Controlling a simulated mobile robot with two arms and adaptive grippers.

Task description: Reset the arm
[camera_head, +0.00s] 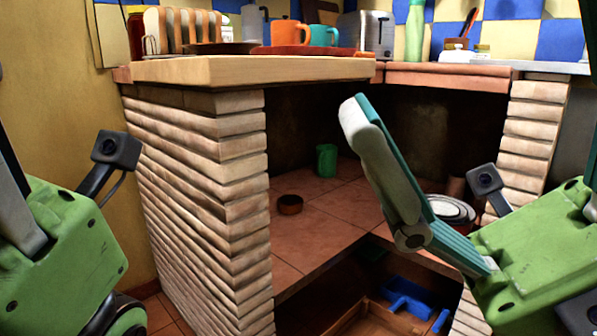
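My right gripper (360,112) comes in from the right, its green body at the lower right and its long teal and pale finger part tilted up and left in front of the counter opening. Nothing shows in its grasp. Its fingers overlap from this angle, so I cannot tell if they are apart. My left gripper (124,316) is at the lower left, with its green body and dark knuckle showing. Its fingertips are cut off below the frame.
A brick counter (205,205) stands between my arms, topped by a wooden slab (230,72). A green cup (326,160), a brown bowl (290,204) and stacked plates (450,209) are on its shelf. Above are orange (285,33) and teal mugs (322,36) and a toaster (375,32).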

